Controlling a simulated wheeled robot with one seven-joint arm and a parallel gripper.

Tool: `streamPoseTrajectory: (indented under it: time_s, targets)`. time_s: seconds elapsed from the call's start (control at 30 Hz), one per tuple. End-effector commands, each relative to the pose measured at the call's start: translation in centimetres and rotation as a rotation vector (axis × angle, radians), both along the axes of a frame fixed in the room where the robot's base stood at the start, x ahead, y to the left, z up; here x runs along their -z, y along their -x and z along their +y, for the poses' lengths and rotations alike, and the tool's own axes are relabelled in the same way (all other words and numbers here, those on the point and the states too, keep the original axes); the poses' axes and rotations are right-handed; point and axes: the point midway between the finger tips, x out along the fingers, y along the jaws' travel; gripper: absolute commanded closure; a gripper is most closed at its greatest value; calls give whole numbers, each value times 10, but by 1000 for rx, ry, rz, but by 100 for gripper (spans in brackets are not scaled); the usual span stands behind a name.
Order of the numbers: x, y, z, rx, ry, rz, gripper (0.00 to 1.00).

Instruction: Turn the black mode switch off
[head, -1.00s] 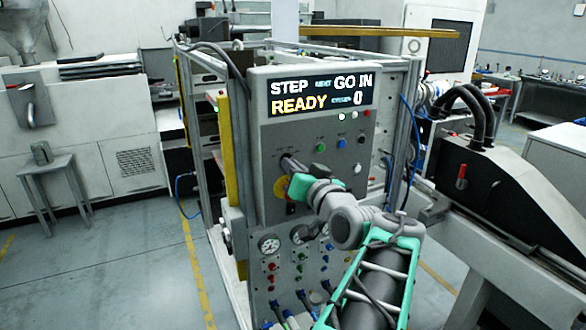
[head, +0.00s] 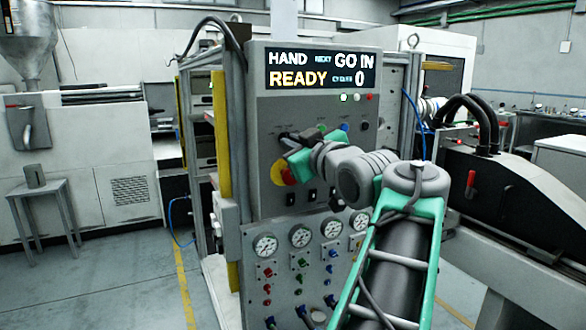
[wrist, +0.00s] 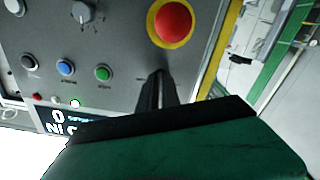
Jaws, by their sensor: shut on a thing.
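The grey control panel (head: 272,115) stands ahead, with a display (head: 320,69) reading HAND, GO IN, READY and 0. My gripper (head: 284,136) is at the panel's upper left, just above the red stop button (head: 279,172). In the wrist view my dark fingers (wrist: 158,85) are close together, with their tips against the panel beside the red button (wrist: 174,22). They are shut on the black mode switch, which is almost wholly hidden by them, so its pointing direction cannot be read.
Blue (wrist: 66,67) and green (wrist: 103,73) buttons and a grey knob (wrist: 83,12) are close by on the panel. Gauges (head: 301,236) and small valves fill the lower panel. A yellow post (head: 221,125) stands left of the panel.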

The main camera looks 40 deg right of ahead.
Motion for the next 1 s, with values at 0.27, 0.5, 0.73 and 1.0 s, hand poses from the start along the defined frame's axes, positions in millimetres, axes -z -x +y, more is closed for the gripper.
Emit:
streamPoseTrajectory:
  time_s: [0.27, 0.5, 0.73, 1.0]
  targets:
    - [8, 0, -1, 0, 249, 75, 100]
    - [5, 0, -2, 0, 460, 136, 100]
    - [3, 0, -2, -1, 619, 184, 100]
    - [0, 0, -3, -1, 726, 217, 100]
